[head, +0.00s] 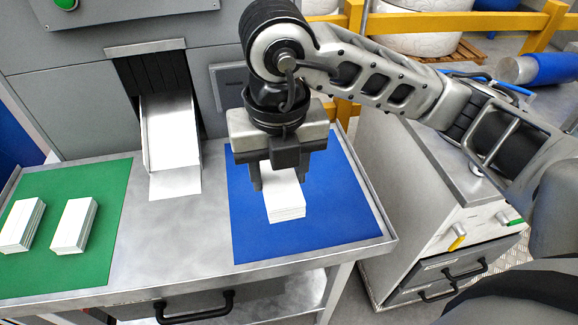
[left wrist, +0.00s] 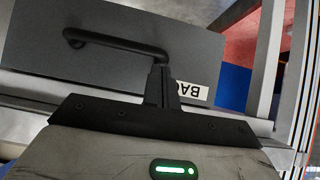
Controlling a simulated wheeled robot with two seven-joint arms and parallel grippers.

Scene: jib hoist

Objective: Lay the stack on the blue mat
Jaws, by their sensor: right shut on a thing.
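The blue mat (head: 252,237) lies on the right part of the metal table. A stack of white sheets (head: 286,205) is over the middle of the mat, its near end showing. My right gripper (head: 279,185) comes down over the stack and is shut on it; the gripper hides the stack's far end. I cannot tell whether the stack touches the mat. My left gripper (left wrist: 160,85) shows only in the left wrist view, in front of a grey drawer front with a black handle. Its fingers look close together with nothing between them.
A green mat (head: 100,258) at the left holds two white stacks (head: 73,225). A drawer cabinet (head: 420,210) stands right of the table. Bare table (head: 180,245) lies between the mats.

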